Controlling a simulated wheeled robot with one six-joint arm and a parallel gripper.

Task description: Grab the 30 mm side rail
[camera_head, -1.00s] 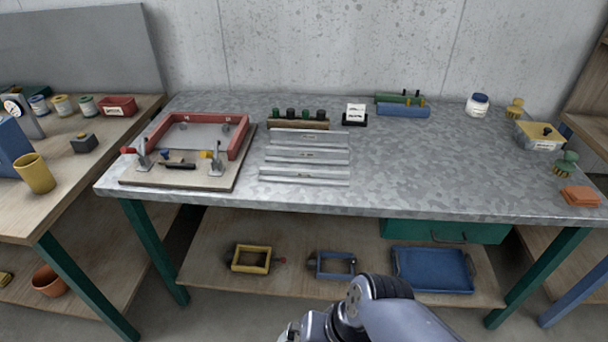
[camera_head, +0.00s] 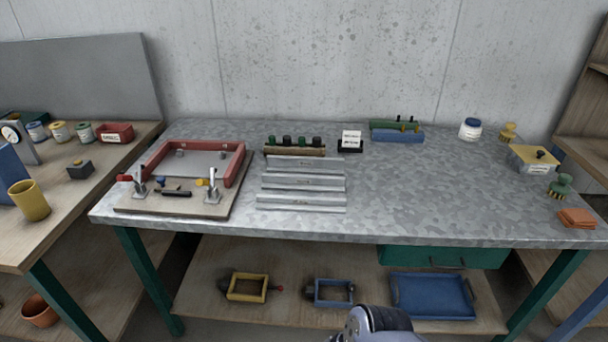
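Several grey metal rails lie side by side on the metal-topped workbench (camera_head: 420,195), near its middle. The far rail (camera_head: 303,163), a middle rail (camera_head: 303,182) and the near rail (camera_head: 301,203) show, each with small dark marks too small to read. I cannot tell which one is the 30 mm side rail. Left of them a wooden board (camera_head: 130,209) bears a red three-sided frame (camera_head: 235,166) and clamps. Part of my arm shows at the bottom edge, below the bench top. My gripper is outside the picture.
A wooden rack (camera_head: 294,151) with green and dark knobs and a small sign (camera_head: 351,140) stand behind the rails. Blue and green blocks (camera_head: 397,135) lie further right. The lower shelf holds a yellow frame (camera_head: 248,288), a blue frame (camera_head: 334,292) and a blue tray (camera_head: 433,295).

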